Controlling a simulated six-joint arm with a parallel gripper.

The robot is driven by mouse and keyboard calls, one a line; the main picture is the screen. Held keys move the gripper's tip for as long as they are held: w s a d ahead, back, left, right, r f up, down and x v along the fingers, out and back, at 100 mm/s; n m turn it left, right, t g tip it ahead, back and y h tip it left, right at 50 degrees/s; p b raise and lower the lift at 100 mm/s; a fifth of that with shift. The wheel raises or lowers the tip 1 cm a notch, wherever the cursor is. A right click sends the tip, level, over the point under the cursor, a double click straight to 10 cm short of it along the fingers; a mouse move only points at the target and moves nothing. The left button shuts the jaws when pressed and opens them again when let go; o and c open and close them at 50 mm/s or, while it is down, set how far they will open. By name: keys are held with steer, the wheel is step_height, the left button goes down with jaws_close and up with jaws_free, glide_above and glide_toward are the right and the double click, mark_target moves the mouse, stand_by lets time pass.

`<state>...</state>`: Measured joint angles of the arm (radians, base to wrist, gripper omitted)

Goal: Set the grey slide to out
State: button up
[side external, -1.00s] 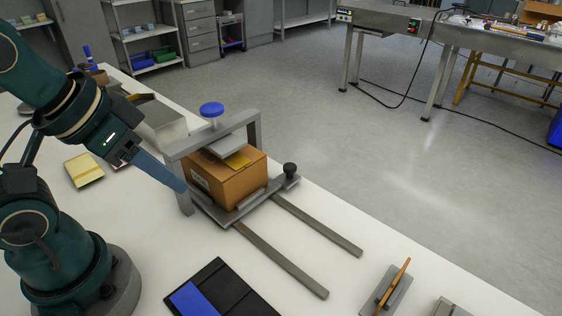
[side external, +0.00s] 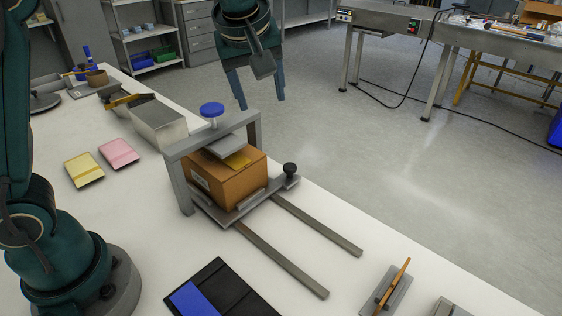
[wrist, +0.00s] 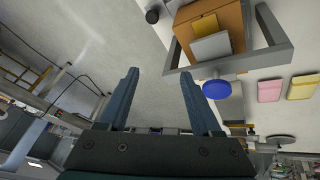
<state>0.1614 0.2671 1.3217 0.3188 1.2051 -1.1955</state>
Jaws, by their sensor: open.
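The grey slide (side external: 256,201) is a flat plate on two grey rails (side external: 318,227), with a black knob (side external: 290,169) at its right corner. It sits at the frame end of the rails and carries a brown cardboard box (side external: 226,181) under a grey frame (side external: 173,164). A blue round knob (side external: 211,110) tops a grey plate above the box. My gripper (side external: 260,103) is open and empty, above and behind the frame. In the wrist view, the open fingers (wrist: 158,74) point toward bare floor, with the black knob (wrist: 152,17) beyond them and the box (wrist: 215,15) to the right.
A grey metal bin (side external: 158,124) stands left of the frame. Yellow (side external: 84,170) and pink (side external: 119,153) pads lie on the white table. A black and blue tray (side external: 225,293) and a grey block with an orange lever (side external: 392,288) are at the front. The rails' outer stretch is clear.

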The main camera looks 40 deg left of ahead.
steer(key=g, duration=0.1)
glide_above(290, 166)
steer(key=s, duration=0.2)
step_height(290, 166, down, 7)
steer(key=shift+g+y, duration=0.4)
steer(key=shift+g, duration=0.1)
steer(key=f, duration=0.2)
steer(key=d+f, duration=0.2)
steer(key=f, duration=0.1)
steer(key=shift+w+f, duration=0.25)
steer(key=shift+f, duration=0.1)
steer(key=shift+x, duration=2)
jaws_close()
